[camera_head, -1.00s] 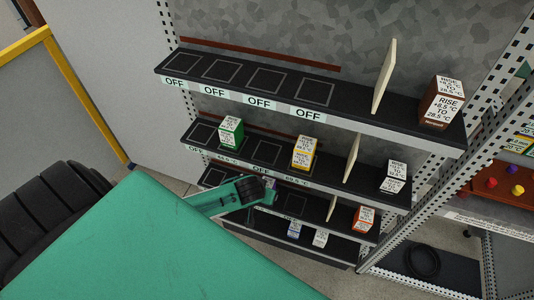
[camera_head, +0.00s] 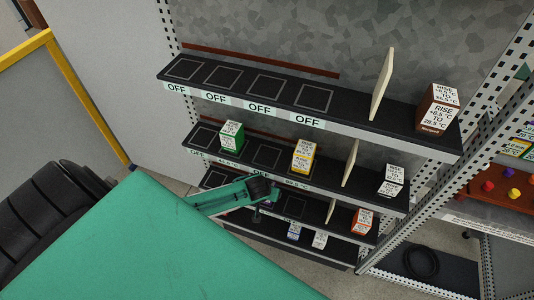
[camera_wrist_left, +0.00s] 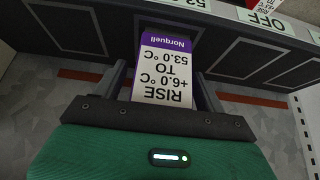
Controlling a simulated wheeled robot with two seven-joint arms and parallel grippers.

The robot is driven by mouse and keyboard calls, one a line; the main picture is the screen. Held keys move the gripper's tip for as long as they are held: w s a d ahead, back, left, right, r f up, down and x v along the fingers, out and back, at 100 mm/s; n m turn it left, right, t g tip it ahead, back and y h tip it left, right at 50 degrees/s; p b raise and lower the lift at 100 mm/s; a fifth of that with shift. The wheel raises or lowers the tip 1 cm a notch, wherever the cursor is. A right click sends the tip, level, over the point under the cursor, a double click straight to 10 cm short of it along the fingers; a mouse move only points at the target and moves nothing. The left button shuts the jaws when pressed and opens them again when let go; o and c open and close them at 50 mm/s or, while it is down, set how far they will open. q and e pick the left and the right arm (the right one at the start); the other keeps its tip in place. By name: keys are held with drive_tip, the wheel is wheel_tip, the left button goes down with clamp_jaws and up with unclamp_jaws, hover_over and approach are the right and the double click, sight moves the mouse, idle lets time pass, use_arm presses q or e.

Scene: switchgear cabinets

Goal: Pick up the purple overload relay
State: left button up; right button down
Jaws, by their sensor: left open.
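The purple overload relay (camera_wrist_left: 165,68) is a box with a purple band and a white label in the left wrist view. The label reads upside down: "RISE +6.0 °C TO 53.0 °C". It stands on a dark shelf. My left gripper (camera_wrist_left: 162,85) is open, with one finger on each side of the relay. I cannot tell whether the fingers touch it. In the head view my left gripper (camera_head: 262,188) is at the lower shelves, and the relay is mostly hidden around it. My right gripper is not in view.
Shelves (camera_head: 350,128) carry outlined slots and "OFF" labels. A green box (camera_head: 231,136), a yellow box (camera_head: 303,156), a brown box (camera_head: 438,109) and an orange box (camera_head: 362,221) stand on them. Cream upright dividers (camera_head: 383,80) split the shelves. A rack with coloured knobs (camera_head: 513,193) is at right.

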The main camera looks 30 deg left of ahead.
use_arm(q)
drive_tip(key=c, duration=1.2)
